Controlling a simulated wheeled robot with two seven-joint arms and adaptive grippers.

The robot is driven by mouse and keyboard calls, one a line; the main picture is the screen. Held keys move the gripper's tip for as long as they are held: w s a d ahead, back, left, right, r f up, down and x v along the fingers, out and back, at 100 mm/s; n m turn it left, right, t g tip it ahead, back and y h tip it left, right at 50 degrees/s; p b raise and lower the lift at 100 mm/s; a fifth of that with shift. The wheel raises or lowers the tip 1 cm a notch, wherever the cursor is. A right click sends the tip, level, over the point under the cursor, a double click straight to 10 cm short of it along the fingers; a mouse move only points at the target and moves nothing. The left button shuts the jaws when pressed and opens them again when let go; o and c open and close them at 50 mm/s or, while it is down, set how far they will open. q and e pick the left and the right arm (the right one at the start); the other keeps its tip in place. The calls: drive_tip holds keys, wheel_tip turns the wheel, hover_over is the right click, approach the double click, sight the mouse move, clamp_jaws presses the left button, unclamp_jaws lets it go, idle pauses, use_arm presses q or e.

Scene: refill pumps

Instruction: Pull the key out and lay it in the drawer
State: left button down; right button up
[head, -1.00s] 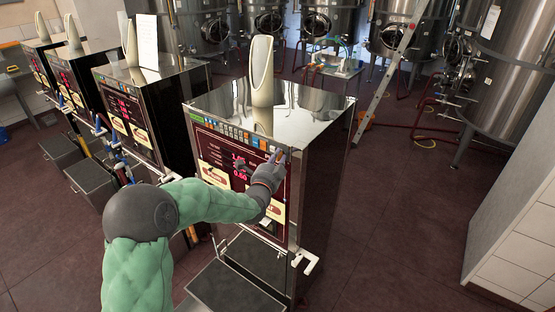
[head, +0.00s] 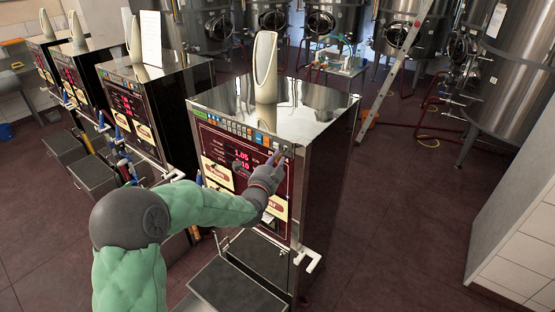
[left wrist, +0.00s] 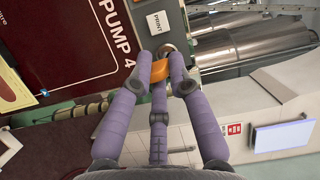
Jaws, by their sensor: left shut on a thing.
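The orange key (left wrist: 160,70) shows in the left wrist view, in front of a round metal lock (left wrist: 165,50) beside the PRINT label on pump 4. My left gripper (left wrist: 160,78) is shut on the key's orange head. I cannot tell how far the key sits in the lock. In the head view my left gripper (head: 279,159) is at the upper right corner of the pump's front panel, and the key is too small to make out. A dark grey drawer-like box (head: 238,290) juts out low at the pump's front. My right gripper is not in view.
Similar pumps stand in a row to the left. A ladder (head: 392,75) and steel tanks are behind. The floor at the right is clear.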

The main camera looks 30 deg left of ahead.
use_arm(q)
drive_tip(key=shift+s, duration=0.3)
drive_tip(key=shift+s+a+r, duration=0.1)
drive_tip(key=shift+s+r, duration=0.05)
drive_tip(key=shift+s, duration=0.25)
drive_tip(key=shift+s+b, duration=0.1)
drive_tip(key=shift+b, duration=0.2)
drive_tip(key=shift+s+a+b, duration=0.1)
drive_tip(key=shift+s+b, duration=0.2)
drive_tip(key=shift+s, duration=0.6)
drive_tip(key=s+d+f+m+h+b, duration=0.1)
drive_tip(key=d+f+b, duration=0.4)
drive_tip(key=f, duration=0.7)
drive_tip(key=s+d+f+h+b, duration=0.1)
drive_tip(key=s+d+f+b, duration=0.2)
drive_tip(key=d+f, duration=0.6)
drive_tip(key=s+d+f+m+h+b, duration=0.1)
drive_tip(key=d+f+b, duration=0.6)
drive_tip(key=f, duration=0.8)
drive_tip(key=shift+s+d+f+m+h, duration=0.3)
drive_tip(key=shift+s+d+h, duration=0.2)
drive_tip(key=shift+s, duration=0.35)
